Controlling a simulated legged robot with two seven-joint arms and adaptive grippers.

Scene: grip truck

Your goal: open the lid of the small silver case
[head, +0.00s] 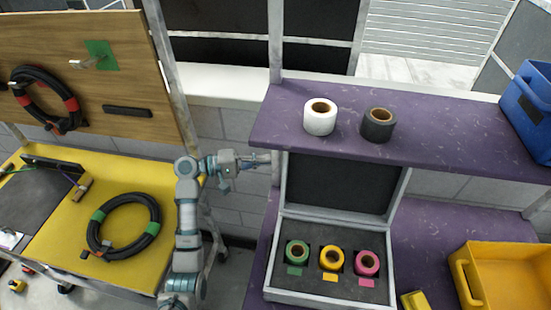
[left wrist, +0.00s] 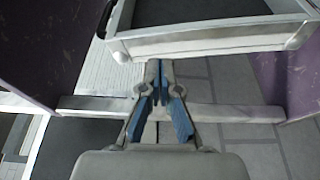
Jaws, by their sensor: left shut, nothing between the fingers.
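The small silver case (head: 285,291) stands on the lower purple shelf in the head view. Its lid (head: 340,182) is raised and leans back, showing a dark inner panel. Inside, green (head: 297,252), yellow (head: 331,258) and pink (head: 367,263) tape rolls sit in dark foam. My left gripper (head: 268,158) is shut and empty, just left of the raised lid's upper left side. In the left wrist view, the shut fingers (left wrist: 158,70) show below a silver frame edge (left wrist: 210,38); whether they touch it I cannot tell. My right gripper is out of view.
The upper purple shelf (head: 440,140) holds a white roll (head: 320,117), a dark roll (head: 378,125) and a blue bin (head: 530,108). A yellow bin (head: 505,270) stands right of the case. A yellow bench (head: 60,255) with a coiled hose (head: 124,226) is at left.

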